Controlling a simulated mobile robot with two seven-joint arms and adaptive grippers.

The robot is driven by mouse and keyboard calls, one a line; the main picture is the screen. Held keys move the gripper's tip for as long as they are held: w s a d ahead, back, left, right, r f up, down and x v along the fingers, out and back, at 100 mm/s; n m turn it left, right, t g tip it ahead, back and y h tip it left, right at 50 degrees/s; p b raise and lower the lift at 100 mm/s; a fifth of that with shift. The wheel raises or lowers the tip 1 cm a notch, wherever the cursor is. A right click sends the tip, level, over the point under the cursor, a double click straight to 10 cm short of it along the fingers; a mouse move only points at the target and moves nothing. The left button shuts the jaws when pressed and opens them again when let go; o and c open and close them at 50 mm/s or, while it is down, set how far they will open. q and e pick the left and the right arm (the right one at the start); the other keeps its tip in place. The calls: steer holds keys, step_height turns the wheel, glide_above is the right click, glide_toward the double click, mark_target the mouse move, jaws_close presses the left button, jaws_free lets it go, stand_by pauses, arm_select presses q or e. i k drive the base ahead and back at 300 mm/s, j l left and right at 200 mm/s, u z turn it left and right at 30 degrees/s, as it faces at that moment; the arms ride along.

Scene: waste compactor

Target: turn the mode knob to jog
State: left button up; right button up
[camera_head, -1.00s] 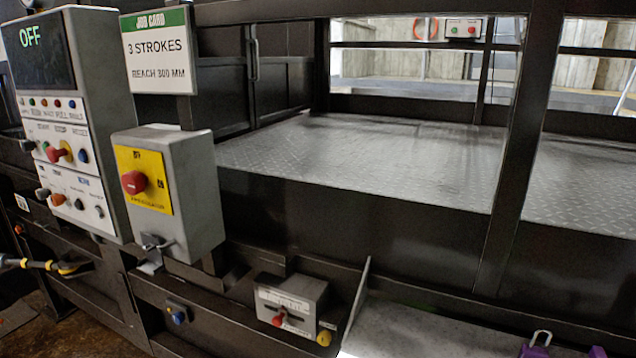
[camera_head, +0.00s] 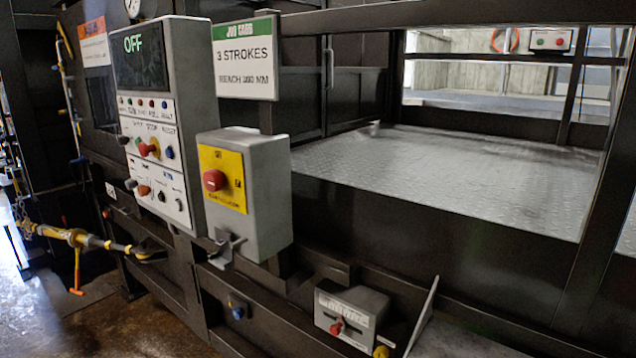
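The grey control cabinet (camera_head: 190,120) stands left of centre, with a dark screen (camera_head: 135,44) reading OFF. Its white panel carries small lamps, a row with a red knob (camera_head: 147,149) and a blue button (camera_head: 169,153), and a lower row of small knobs. In that lower row are a dark knob (camera_head: 131,183), an orange-red one (camera_head: 143,190) and others to the right. The lettering is too small to read, so I cannot tell which is the mode knob or its setting. Neither gripper is in view.
A grey box (camera_head: 266,195) with a red rotary switch (camera_head: 215,180) on a yellow plate projects beside the panel. Below right is a small box (camera_head: 352,308) with a red slider. A yellow-and-black bar (camera_head: 92,240) juts out at left. Open floor (camera_head: 110,325) lies lower left.

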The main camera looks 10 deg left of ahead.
mark_target(130, 184)
steer(key=u, duration=1.35)
